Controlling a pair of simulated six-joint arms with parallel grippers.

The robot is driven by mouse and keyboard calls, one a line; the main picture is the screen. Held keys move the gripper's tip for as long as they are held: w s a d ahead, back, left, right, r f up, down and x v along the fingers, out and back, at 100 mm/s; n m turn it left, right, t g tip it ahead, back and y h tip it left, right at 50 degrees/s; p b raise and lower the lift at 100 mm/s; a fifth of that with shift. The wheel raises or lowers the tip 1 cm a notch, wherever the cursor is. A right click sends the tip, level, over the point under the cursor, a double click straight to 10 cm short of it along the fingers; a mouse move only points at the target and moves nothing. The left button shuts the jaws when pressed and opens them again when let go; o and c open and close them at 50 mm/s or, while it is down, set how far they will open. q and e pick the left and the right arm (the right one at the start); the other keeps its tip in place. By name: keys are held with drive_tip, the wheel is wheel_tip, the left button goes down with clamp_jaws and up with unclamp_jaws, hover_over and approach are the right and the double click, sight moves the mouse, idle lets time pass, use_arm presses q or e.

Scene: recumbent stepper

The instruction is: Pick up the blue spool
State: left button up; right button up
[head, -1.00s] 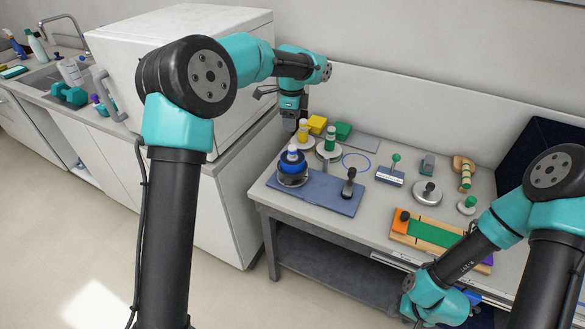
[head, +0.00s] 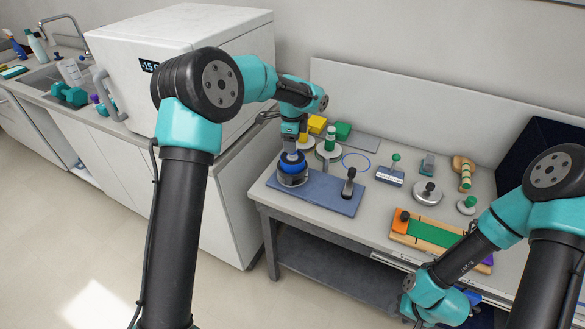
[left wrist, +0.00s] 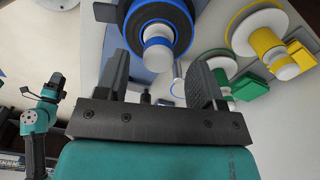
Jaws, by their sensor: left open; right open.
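The blue spool (head: 292,169) has a blue ring and a pale upright knob with a blue band. It sits on a dark round base at the left end of the blue-grey mat (head: 325,195). My left gripper (head: 292,150) is open just above the knob, pointing down. In the left wrist view the blue spool (left wrist: 158,32) shows beyond the open fingers of the left gripper (left wrist: 158,75), with nothing held between them. My right gripper is not visible; only parts of the right arm show at the lower right.
Just behind the spool stand a yellow-banded spool (left wrist: 270,48) and a green-banded one (head: 330,139). A dark-knobbed post (head: 348,182) stands on the mat's right part. Yellow (head: 317,125) and green (head: 343,131) blocks lie behind. A white cabinet (head: 205,50) stands left of the table.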

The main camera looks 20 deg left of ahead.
sight(293, 161)
use_arm(q)
drive_tip(key=shift+d+f, duration=0.1)
drive_tip(key=shift+f, duration=2.2)
drive_tip(key=shift+c, duration=0.4)
clamp_jaws()
